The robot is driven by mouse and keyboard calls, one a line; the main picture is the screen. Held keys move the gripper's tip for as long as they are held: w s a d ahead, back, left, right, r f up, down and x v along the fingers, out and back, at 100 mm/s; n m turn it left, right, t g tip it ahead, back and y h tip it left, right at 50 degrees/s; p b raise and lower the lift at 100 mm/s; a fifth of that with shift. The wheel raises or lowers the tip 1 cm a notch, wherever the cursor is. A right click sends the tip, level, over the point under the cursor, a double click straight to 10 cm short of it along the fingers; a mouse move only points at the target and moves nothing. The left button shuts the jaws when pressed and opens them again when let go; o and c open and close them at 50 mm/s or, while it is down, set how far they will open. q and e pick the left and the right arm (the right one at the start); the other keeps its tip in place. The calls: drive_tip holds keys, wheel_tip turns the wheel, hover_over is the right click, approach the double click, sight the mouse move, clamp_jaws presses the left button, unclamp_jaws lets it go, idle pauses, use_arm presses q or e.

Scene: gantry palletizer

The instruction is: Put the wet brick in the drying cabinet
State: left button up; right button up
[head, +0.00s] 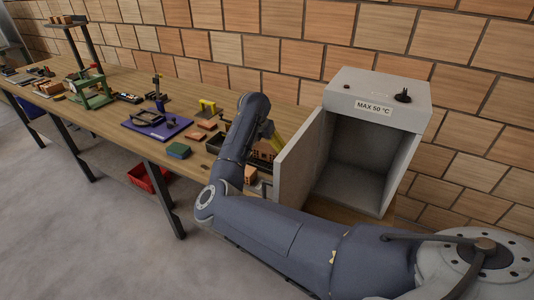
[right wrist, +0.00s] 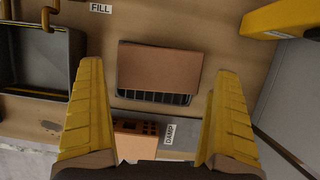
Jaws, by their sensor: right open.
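In the right wrist view my right gripper (right wrist: 160,68) is open, its yellow fingers wide apart. A plain brown-orange brick (right wrist: 160,70) lies on a black grid (right wrist: 150,97) between the fingertips, not gripped. A brick with holes (right wrist: 136,140) stands by a label reading DAMP (right wrist: 170,134), nearer the gripper's base; it is partly hidden. Which brick is wet I cannot tell by look. In the head view the drying cabinet (head: 375,103), marked MAX 50 °C, stands with its door (head: 303,150) open and its visible interior empty. My left gripper is out of view.
A dark tray (right wrist: 38,90) and a label reading FILL (right wrist: 101,8) lie left in the wrist view. The long bench (head: 120,78) carries a blue plate (head: 155,125), a green block (head: 178,150) and a green machine (head: 92,88). A red bin (head: 145,177) sits below.

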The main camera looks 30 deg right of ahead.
drive_tip(key=shift+x, duration=1.45)
drive_tip(key=shift+r, duration=0.1)
drive_tip(key=c, duration=1.2)
